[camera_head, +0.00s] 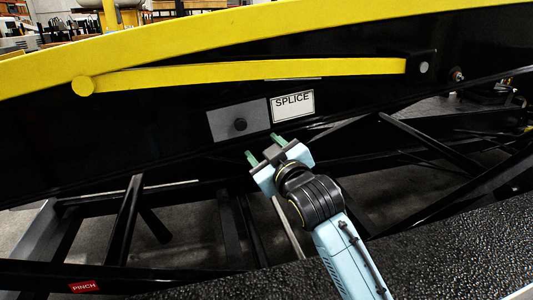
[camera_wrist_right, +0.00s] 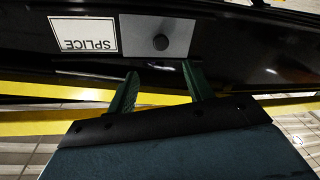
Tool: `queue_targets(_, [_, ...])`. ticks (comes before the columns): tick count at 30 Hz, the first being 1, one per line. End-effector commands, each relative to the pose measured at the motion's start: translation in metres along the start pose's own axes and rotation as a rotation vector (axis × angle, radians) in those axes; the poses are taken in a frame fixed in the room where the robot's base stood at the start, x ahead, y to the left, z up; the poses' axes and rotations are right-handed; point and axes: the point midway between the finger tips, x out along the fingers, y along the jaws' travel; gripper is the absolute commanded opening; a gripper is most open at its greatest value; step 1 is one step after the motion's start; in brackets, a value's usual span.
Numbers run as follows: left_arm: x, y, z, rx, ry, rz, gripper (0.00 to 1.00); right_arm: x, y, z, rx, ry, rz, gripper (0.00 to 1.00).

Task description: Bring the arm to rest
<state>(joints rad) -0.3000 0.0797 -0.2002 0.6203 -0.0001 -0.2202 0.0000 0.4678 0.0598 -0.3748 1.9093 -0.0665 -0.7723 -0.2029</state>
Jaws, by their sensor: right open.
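My right gripper (camera_head: 265,150) reaches up from the lower right in the head view, in front of the black side of the belt loader. Its two green fingers stand apart with nothing between them. The fingers also show in the right wrist view (camera_wrist_right: 160,88), pointing toward a grey plate (camera_wrist_right: 163,37) with a dark round knob. The same grey plate (camera_head: 238,121) sits just above and left of the fingertips in the head view. A white SPLICE label (camera_head: 293,106) is to its right. I cannot tell whether the fingertips touch the loader. My left gripper is not in view.
A yellow bar (camera_head: 250,73) runs across the loader's black side, below a wide yellow edge (camera_head: 220,38). Black frame struts (camera_head: 125,220) stand below. A red PINCH label (camera_head: 84,287) is at lower left. A rough black surface (camera_head: 440,255) fills the lower right.

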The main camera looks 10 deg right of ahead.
Motion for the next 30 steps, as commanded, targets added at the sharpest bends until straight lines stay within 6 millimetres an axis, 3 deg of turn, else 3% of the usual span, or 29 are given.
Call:
queue_targets(13, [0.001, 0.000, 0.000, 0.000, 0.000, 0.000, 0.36, -0.007, 0.000, 0.000, 0.001, -0.002, -0.001, 0.52])
queue_targets(16, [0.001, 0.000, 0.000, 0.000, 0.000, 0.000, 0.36, -0.011, -0.004, 0.011, 0.013, -0.028, -0.007, 0.52])
queue_targets(20, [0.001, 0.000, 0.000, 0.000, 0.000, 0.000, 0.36, -0.035, -0.018, 0.059, 0.073, -0.153, -0.035, 0.52])
queue_targets(23, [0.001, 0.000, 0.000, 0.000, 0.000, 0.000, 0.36, -0.073, -0.035, 0.114, 0.144, -0.312, -0.067, 0.52])
queue_targets(27, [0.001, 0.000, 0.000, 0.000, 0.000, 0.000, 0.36, -0.143, -0.060, 0.185, 0.241, -0.558, -0.109, 0.52])
queue_targets(30, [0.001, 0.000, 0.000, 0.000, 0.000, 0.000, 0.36, -0.199, -0.076, 0.224, 0.300, -0.729, -0.133, 0.52])
